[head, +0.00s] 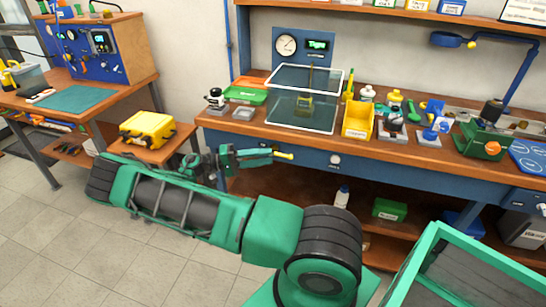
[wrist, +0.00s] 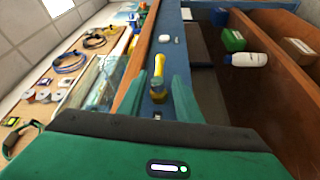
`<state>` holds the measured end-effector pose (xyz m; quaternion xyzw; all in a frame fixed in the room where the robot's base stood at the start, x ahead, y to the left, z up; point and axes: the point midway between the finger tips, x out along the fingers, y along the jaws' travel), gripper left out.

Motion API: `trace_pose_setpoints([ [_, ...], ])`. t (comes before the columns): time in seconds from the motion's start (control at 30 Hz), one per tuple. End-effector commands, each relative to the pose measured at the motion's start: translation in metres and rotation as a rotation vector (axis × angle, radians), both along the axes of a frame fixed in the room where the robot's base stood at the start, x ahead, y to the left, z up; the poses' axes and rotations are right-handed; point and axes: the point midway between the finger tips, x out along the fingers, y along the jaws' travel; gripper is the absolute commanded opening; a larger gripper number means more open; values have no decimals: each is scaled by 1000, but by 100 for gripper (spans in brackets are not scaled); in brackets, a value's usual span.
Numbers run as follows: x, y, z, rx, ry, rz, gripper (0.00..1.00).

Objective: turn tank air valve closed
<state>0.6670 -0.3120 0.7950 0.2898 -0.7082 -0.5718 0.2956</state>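The tank air valve is on the blue front panel of the long bench; its yellow handle (head: 284,155) shows just right of my gripper (head: 254,157) in the head view. In the wrist view the yellow handle (wrist: 159,66) points away from me, in line with the panel, with a dark metal valve body (wrist: 157,92) at its near end. My gripper (wrist: 155,90) is open, its two green fingers on either side of the valve body with gaps showing. Whether a finger touches the valve cannot be told. In the head view the valve body is hidden by my gripper.
The wooden bench top (head: 228,123) runs just above the valve and holds a glass-sided tank (head: 300,112) and a yellow bin (head: 358,118). A yellow case (head: 147,129) stands on a low table behind my arm.

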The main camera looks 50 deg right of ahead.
Motion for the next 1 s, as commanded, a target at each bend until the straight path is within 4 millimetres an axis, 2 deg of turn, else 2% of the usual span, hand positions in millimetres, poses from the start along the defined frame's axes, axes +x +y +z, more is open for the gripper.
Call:
trace_pose_setpoints([
  [0.1,15,16,-3,-2,0,6,32],
  [0.33,30,33,-5,1,0,3,32],
  [1.0,32,35,-5,6,1,1,32],
])
